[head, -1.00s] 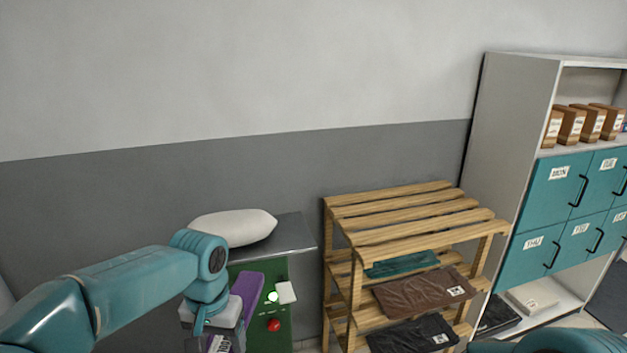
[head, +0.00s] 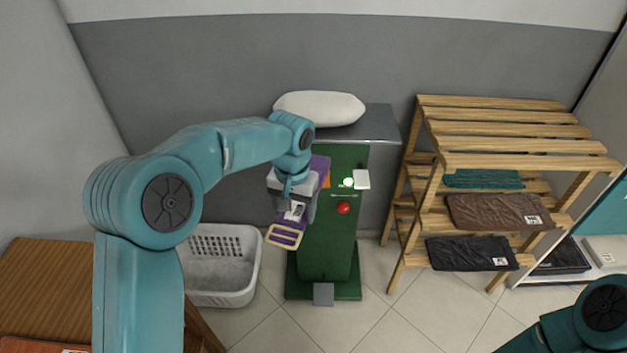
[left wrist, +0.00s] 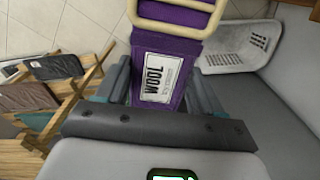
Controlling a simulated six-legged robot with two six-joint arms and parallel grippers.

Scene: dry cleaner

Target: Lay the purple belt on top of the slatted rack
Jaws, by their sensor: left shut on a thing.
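The purple belt (head: 320,166) hangs from my left gripper (head: 294,208), with its pale buckle (head: 285,236) at the lower end. The belt is apart from the rack. My right arm shows at the lower right, but its gripper is not visible.
A green press (head: 326,240) with a white pad (head: 320,108) on top stands between belt and rack. Folded brown (head: 495,212), black (head: 470,253) and teal (head: 484,179) cloths lie on the lower shelves. A white basket (head: 220,265) and wooden table (head: 45,285) are left.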

